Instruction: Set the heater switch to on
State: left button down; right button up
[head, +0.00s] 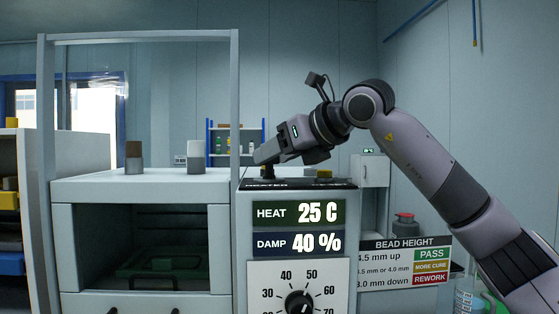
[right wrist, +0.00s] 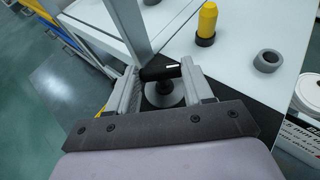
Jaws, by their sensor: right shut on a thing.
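The heater switch (head: 267,174) is a dark toggle on top of the control panel, above a partly hidden "HEATER" label. In the right wrist view its black lever (right wrist: 160,73) has a white line and rises from a round grey base (right wrist: 165,97). The lever lies tilted over to one side. My right gripper (right wrist: 163,80) has its two grey fingers on either side of the lever and is shut on it. In the head view my right gripper (head: 262,160) reaches in from the right and hides part of the switch. My left gripper is not in view.
The panel shows HEAT 25 C (head: 298,213) and DAMP 40 % (head: 298,243) above a dial (head: 299,303). A grey frame post (head: 234,105) stands close left of my gripper. A yellow cylinder (right wrist: 207,20) and a grey ring (right wrist: 268,61) are nearby.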

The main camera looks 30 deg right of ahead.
jog(key=m+h, duration=0.1)
jog(key=a+m+h+b, duration=0.1)
jog(key=h, duration=0.1)
jog(key=shift+m+t+h, duration=0.3)
jog(key=shift+m, duration=0.1)
jog(key=m+h, duration=0.2)
jog(key=shift+a+m+h+b, duration=0.15)
jog(key=shift+m+h+b, duration=0.15)
jog(key=shift+h, duration=0.1)
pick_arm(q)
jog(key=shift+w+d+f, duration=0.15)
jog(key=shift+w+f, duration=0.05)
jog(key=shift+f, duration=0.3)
pick_arm(e)
jog(key=shift+a+m+g+h, duration=0.2)
jog(key=shift+m+g+h, duration=0.5)
jog(key=shift+m+h, duration=0.75)
jog(key=shift+h, duration=0.25)
jog(key=o, duration=1)
jog(key=shift+w, duration=0.1)
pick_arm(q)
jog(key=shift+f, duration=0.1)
pick_arm(e)
jog(key=shift+o, duration=0.2)
pick_arm(q)
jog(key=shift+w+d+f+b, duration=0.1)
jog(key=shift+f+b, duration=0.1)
jog(key=shift+b, duration=0.45)
pick_arm(e)
jog(key=v, duration=0.7)
